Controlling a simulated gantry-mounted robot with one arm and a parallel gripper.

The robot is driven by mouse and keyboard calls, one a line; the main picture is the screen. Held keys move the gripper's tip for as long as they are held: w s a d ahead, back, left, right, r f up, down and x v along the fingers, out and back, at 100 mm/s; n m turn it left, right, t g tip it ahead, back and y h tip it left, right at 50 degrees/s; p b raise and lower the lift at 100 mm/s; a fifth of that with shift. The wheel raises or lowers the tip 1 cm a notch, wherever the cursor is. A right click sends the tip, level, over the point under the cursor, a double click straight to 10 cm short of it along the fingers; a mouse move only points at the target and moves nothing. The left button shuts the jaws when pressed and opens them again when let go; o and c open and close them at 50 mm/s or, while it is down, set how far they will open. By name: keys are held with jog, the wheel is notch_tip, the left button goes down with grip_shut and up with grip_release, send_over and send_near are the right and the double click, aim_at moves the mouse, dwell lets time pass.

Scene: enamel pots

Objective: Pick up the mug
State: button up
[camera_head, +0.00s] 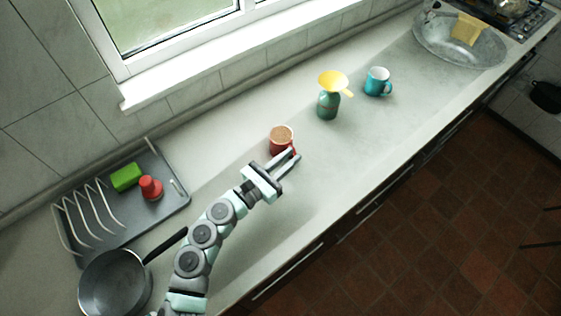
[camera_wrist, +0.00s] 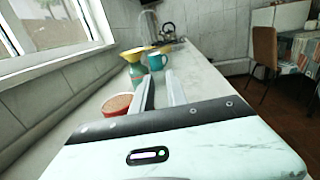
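A red mug (camera_head: 280,146) with a brown top stands on the counter right by my gripper (camera_head: 293,155). In the wrist view the red mug (camera_wrist: 116,112) shows to the left of my fingers (camera_wrist: 159,78), partly hidden by the left finger. A bit of red, perhaps its handle, shows near the fingertips in the head view. A teal mug (camera_head: 375,85) stands farther along the counter, upright, its handle toward the right; it also shows beyond my fingertips in the wrist view (camera_wrist: 155,63). My gripper is open, with a gap between the fingers and nothing seen held.
A green bottle (camera_head: 327,107) with a yellow funnel (camera_head: 333,80) stands between the mugs. A dish rack (camera_head: 172,171) with a green block (camera_head: 126,177) and a red item (camera_head: 151,189), and a pan (camera_head: 115,283), lie at lower left. A basin (camera_head: 430,45) is far right. The front counter is clear.

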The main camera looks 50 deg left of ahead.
jog(key=s+a+f+y, duration=0.2)
jog(key=a, duration=0.1)
send_near(293, 156)
jog(key=w, duration=0.3)
jog(key=shift+a+r+b, duration=0.3)
jog(key=shift+a+r, duration=0.05)
jog(key=shift+a, duration=0.05)
jog(key=shift+w+f+m+h, duration=0.2)
jog(key=shift+w+m+h, duration=0.15)
jog(key=shift+w, duration=0.9)
jog(key=shift+w+f, duration=0.1)
jog(key=shift+w, duration=0.15)
jog(key=w, duration=0.3)
jog(key=w+p, duration=0.1)
jog(key=shift+w+a, duration=0.25)
jog(key=shift+w, duration=0.1)
jog(key=shift+s, duration=0.1)
jog(key=shift+c, duration=0.2)
grip_shut()
